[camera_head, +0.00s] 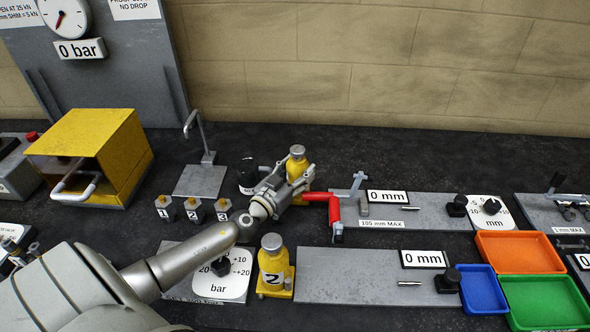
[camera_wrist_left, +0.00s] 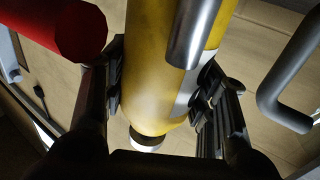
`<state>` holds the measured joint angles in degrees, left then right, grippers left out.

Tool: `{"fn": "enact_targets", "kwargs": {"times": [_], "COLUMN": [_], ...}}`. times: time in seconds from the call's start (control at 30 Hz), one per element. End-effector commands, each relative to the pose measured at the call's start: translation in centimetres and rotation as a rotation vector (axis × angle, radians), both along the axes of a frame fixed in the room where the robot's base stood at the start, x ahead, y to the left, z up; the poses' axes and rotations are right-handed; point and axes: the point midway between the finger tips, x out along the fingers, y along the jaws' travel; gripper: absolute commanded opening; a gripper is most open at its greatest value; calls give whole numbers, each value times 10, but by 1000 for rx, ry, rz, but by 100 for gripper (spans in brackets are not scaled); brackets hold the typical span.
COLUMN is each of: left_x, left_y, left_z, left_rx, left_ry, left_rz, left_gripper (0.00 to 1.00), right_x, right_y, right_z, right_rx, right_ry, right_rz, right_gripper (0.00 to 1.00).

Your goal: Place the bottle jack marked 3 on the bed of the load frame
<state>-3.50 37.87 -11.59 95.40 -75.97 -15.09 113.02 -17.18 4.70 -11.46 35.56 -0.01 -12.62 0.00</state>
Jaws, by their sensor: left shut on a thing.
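My left gripper (camera_head: 298,186) is shut around a yellow bottle jack (camera_head: 297,164) with a grey top, beside the grey plate's left end. In the left wrist view the jack's yellow body (camera_wrist_left: 160,75) lies between the two fingers; its number does not show. A second yellow bottle jack, marked 2 (camera_head: 273,266), stands nearer on the bench. A dark jack-like object (camera_head: 248,174) with a white label stands just left of the gripper, its mark unreadable. I cannot tell for certain which structure is the load frame; a grey upright panel (camera_head: 120,65) carries a gauge reading 0 bar.
A red bar (camera_head: 335,212) is right beside the held jack. A yellow open box (camera_head: 100,150) with a handle and a grey plate with a hooked post (camera_head: 200,180) stand left. Small blocks marked 1, 2, 3 (camera_head: 193,210) sit before it. Coloured trays (camera_head: 520,252) are at right.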

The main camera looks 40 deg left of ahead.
Motion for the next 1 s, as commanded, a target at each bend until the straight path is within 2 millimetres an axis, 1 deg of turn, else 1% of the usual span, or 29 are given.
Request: {"fn": "enact_targets", "kwargs": {"times": [0.03, 0.43, 0.47, 0.5, 0.6, 0.93, 1.0], "left_x": [3, 3, 0, 0, 0, 0, -3], "left_y": [1, 1, 0, 0, 0, 0, 0], "left_z": [9, 7, -2, -2, -2, -1, -2], "left_rx": [2, 2, -1, -1, -1, 0, -1], "left_ry": [-18, -19, -2, -1, -1, -2, -1], "left_rz": [3, 3, 0, 0, 0, 0, 0], "left_gripper": [0, 0, 56, 61, 74, 74, 74], "right_x": [0, 0, 0, 0, 0, -1, -1], "right_y": [0, 2, 2, 3, 3, 3, 3], "right_z": [0, -2, -2, -1, -1, 0, -2], "right_rx": [0, 2, 3, 3, 4, 4, 4], "right_ry": [0, 0, 1, 1, 1, 1, 1], "right_rz": [0, -2, -2, -2, -2, -2, -2], "right_gripper": [40, 40, 40, 40, 40, 40, 40]}}
